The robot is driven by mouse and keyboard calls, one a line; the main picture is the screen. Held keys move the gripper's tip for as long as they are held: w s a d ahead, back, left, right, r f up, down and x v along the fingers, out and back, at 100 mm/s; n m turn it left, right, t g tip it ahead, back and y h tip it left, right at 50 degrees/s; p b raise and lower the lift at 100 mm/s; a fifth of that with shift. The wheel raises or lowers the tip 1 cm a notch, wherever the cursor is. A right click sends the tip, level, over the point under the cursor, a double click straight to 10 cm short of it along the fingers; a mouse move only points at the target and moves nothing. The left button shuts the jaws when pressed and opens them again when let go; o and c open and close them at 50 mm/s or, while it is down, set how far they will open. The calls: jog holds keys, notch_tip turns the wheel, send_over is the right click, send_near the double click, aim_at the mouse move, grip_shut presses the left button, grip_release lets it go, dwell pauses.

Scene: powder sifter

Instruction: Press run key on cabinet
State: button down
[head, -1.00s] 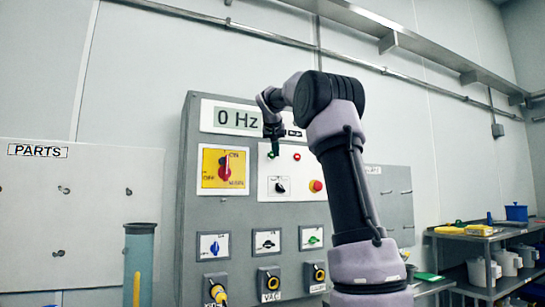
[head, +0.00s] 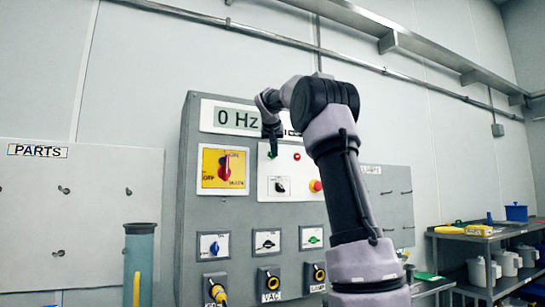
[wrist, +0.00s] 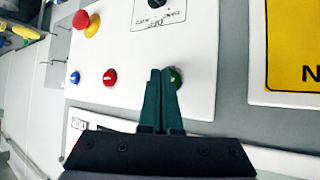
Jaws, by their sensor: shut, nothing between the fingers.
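The grey cabinet (head: 240,225) stands in front of me, and its display (head: 236,118) reads "0 Hz". A green button (wrist: 176,77), which looks like the run key, sits on the white control panel (wrist: 200,30) and is partly hidden by my fingers. My gripper (wrist: 165,72) is shut and empty, its dark green fingertips at the left edge of the green button in the wrist view. I cannot tell whether they touch it. In the head view my gripper (head: 273,150) is in front of the panel's upper left part.
A red button (wrist: 110,77) and a blue button (wrist: 75,78) sit beside the green one. The panel also has a black selector (head: 281,187) and a red emergency stop (head: 315,186). A red-and-yellow main switch (head: 225,168) is to the left.

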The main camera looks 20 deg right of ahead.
jog(key=shift+w, duration=0.25)
jog(key=shift+s, duration=0.15)
dwell(0.3)
jog(key=shift+s, duration=0.7)
jog(key=s, duration=0.5)
jog(key=shift+d, duration=0.1)
dwell(0.6)
